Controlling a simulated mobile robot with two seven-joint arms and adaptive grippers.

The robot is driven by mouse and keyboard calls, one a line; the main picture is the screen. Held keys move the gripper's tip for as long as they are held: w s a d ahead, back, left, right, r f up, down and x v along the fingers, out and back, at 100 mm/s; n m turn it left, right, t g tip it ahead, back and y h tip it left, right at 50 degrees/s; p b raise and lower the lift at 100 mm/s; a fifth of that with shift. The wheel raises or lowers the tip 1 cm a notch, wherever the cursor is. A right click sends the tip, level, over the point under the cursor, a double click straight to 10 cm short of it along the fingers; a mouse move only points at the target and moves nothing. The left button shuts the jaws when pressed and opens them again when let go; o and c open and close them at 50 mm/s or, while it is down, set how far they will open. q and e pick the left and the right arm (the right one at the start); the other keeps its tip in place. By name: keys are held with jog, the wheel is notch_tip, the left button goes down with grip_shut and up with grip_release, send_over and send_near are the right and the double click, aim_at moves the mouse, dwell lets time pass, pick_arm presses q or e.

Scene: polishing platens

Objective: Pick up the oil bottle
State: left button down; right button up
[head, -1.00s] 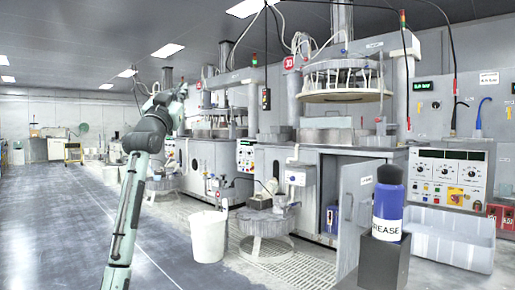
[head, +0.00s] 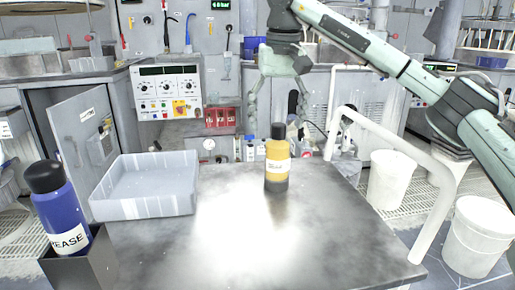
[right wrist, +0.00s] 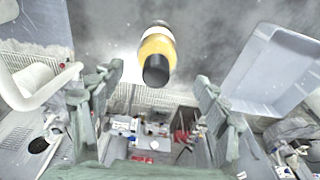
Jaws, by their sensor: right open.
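The oil bottle (head: 278,165) is yellow with a black cap and a white label. It stands upright on the grey table (head: 240,240), near its far edge. My right gripper (head: 277,108) is open and empty, above and beyond the bottle in the head view, with its fingers pointing down. In the right wrist view the bottle (right wrist: 157,47) shows cap first, ahead of and between the spread fingers of the gripper (right wrist: 157,78). It appears apart from both fingers. My left gripper is not in view.
A grey plastic tray (head: 145,205) sits on the table left of the bottle. A blue grease bottle (head: 62,208) stands in a dark holder (head: 85,268) at the front left. A white rail (head: 400,150) edges the table's right side. The table between is clear.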

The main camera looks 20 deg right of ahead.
aim_at(278, 150)
jog(key=f, duration=0.8)
jog(key=shift+w+d, duration=0.1)
jog(key=shift+d, duration=0.2)
jog(key=shift+c, duration=0.2)
jog(key=shift+r, duration=0.1)
jog(key=c, duration=1.5)
